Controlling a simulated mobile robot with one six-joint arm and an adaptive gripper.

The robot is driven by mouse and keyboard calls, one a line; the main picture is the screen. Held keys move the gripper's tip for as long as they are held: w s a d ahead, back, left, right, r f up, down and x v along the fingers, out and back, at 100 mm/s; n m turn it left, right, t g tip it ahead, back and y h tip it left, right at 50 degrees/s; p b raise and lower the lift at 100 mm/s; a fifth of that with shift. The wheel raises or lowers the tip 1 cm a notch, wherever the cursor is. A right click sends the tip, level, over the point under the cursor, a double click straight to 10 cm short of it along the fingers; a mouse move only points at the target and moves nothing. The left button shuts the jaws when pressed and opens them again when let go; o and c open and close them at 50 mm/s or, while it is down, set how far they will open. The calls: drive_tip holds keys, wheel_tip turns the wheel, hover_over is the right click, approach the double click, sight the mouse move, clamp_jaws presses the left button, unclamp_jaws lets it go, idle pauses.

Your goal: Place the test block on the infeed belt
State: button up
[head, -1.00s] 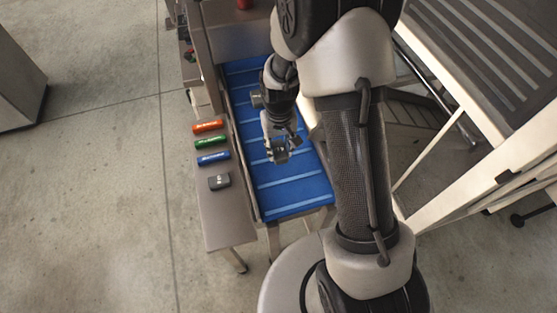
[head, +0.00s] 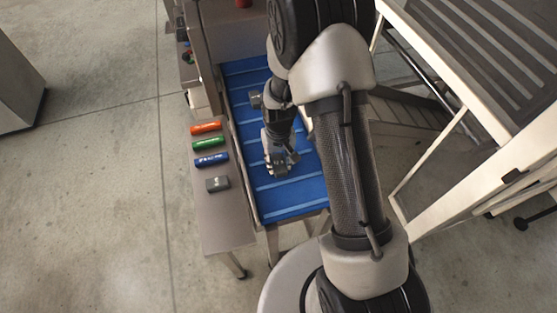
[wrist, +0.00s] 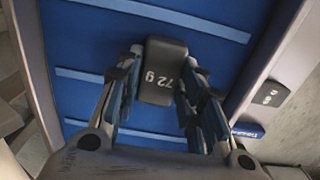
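The dark grey test block, marked "72 g" (wrist: 163,72), is between the fingers of my gripper (wrist: 162,85) in the wrist view. The fingertips lie against its two sides, so the gripper looks shut on it. The blue infeed belt (wrist: 210,30) with light cross stripes is behind the block. In the head view my gripper (head: 279,163) is over the near part of the belt (head: 287,204). Whether the block's underside touches the belt is hard to tell.
A narrow metal shelf (head: 225,228) runs along the belt's left side. A pale-framed stair structure (head: 440,150) stands at right.

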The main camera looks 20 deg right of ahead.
drive_tip(key=o, duration=0.4)
drive_tip(key=shift+o, duration=0.2)
wheel_tip(320, 180, up, 12)
drive_tip(key=p, duration=0.5)
wheel_tip(320, 180, up, 10)
drive_tip(key=t, duration=0.1)
hover_over(278, 163)
drive_tip(key=s, duration=0.2)
drive_tip(key=s+r+t, duration=0.3)
drive_tip(key=s+r, duration=1.2)
drive_tip(key=s, duration=0.4)
drive_tip(key=shift+s+r+t, duration=0.3)
drive_tip(key=shift+r, duration=0.05)
drive_tip(key=shift+d, duration=0.1)
